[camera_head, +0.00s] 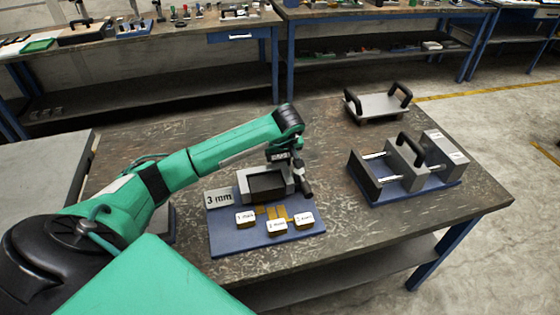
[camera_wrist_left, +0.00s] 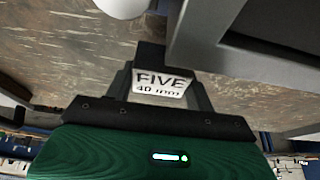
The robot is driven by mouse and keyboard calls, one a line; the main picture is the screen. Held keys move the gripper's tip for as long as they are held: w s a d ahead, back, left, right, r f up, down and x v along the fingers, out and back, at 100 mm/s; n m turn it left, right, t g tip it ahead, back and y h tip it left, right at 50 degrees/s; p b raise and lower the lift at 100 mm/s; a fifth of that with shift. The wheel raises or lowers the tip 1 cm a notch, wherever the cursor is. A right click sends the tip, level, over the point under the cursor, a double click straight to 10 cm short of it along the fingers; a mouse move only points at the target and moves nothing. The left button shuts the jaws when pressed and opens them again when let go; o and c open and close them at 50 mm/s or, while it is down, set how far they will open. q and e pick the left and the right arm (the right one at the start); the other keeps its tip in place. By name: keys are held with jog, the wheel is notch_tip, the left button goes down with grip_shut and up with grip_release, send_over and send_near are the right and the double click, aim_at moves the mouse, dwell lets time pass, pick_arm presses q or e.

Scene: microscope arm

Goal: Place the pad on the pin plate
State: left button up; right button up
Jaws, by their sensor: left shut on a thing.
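My left gripper (camera_head: 284,166) points down at the back right of a grey block with a dark recess (camera_head: 266,184), over a blue board (camera_head: 232,238). Three small pale-topped pads (camera_head: 246,219), (camera_head: 278,227), (camera_head: 304,219) with thickness labels stand around yellow pieces on the board. A "3 mm" sign (camera_head: 219,198) stands at its left. I cannot tell for sure which part is the pin plate. My right gripper is out of view.
To the right, a grey fixture with two bright rods and a black handle stands on a blue base (camera_head: 420,193). Behind it is a grey plate (camera_head: 377,107) with two black handles. The wooden table (camera_head: 340,235) is bare between the board and fixture.

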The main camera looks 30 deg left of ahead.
aim_at(280, 161)
pick_arm(q)
jog(key=shift+f, duration=1.5)
jog(key=shift+f, duration=0.15)
jog(key=o, duration=1.6)
jog(key=shift+o, duration=0.2)
